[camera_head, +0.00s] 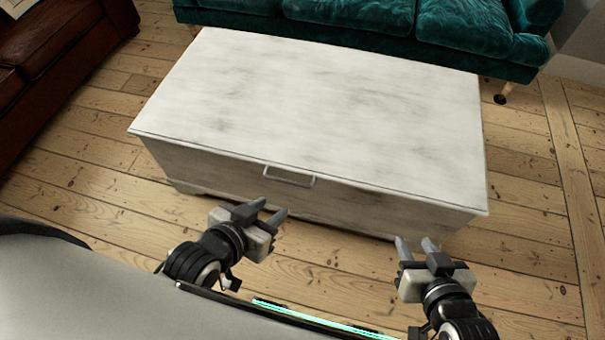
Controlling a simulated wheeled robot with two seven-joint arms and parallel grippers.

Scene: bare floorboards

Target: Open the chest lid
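A whitewashed wooden chest (330,105) stands on the floor in front of me, its lid closed flat. A metal handle (289,176) sits on the upper front face, just below the lid's edge. My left gripper (268,211) is just in front of the chest, below and slightly left of the handle and apart from it. Its two fingers are spread with a gap and nothing between them. My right gripper (416,244) is near the chest's lower front, toward its right end. Its fingers also stand apart and hold nothing.
A green velvet sofa (350,12) stands close behind the chest. A dark brown leather sofa (60,50) is at the far left. Bare floorboards (540,200) lie free to the right of the chest and in front-left of it.

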